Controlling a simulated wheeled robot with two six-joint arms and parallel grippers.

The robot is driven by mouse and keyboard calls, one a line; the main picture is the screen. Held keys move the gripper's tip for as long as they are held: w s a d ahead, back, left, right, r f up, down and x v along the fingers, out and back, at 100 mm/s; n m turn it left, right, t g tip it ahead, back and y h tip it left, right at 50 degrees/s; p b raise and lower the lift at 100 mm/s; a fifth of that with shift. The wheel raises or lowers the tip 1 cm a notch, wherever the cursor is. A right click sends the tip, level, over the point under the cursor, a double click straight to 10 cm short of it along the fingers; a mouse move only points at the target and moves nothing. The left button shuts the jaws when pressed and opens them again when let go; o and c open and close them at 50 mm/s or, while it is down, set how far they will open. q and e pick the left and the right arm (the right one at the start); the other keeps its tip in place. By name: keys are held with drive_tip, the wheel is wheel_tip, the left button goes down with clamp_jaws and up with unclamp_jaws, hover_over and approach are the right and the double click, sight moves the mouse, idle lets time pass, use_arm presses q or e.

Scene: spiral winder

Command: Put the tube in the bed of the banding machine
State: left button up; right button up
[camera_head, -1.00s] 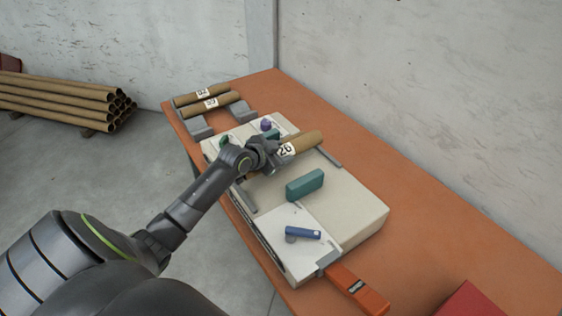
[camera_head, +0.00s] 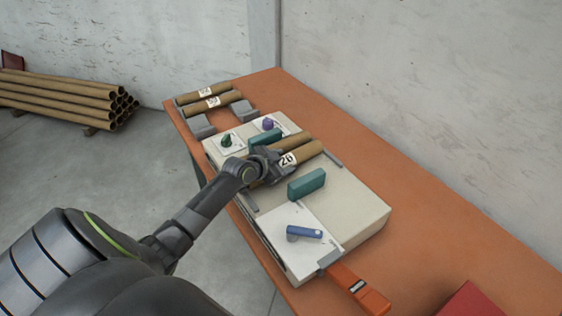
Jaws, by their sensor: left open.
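The brown tube with the label 26 (camera_head: 308,154) lies across the top of the pale banding machine (camera_head: 352,204), between two teal blocks (camera_head: 306,184) (camera_head: 262,138). A second brown cylinder (camera_head: 290,143) lies parallel right behind it; I cannot tell whether it is a tube or a roller of the machine. My left gripper (camera_head: 275,165) is open around the tube's near part, by the label, and hides some of it. Whether the fingers touch the tube, and how it rests underneath, is hidden. My right gripper is not in view.
Two labelled tubes (camera_head: 218,103) lie on grey supports (camera_head: 200,126) at the table's far end. The machine carries a green knob (camera_head: 227,141), a purple knob (camera_head: 268,124) and a blue lever (camera_head: 304,232). An orange handle (camera_head: 362,291) sticks out in front.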

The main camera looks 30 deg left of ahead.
use_arm(q)
drive_tip(key=v, duration=1.2)
drive_tip(key=shift+r, duration=0.1)
idle(0.4)
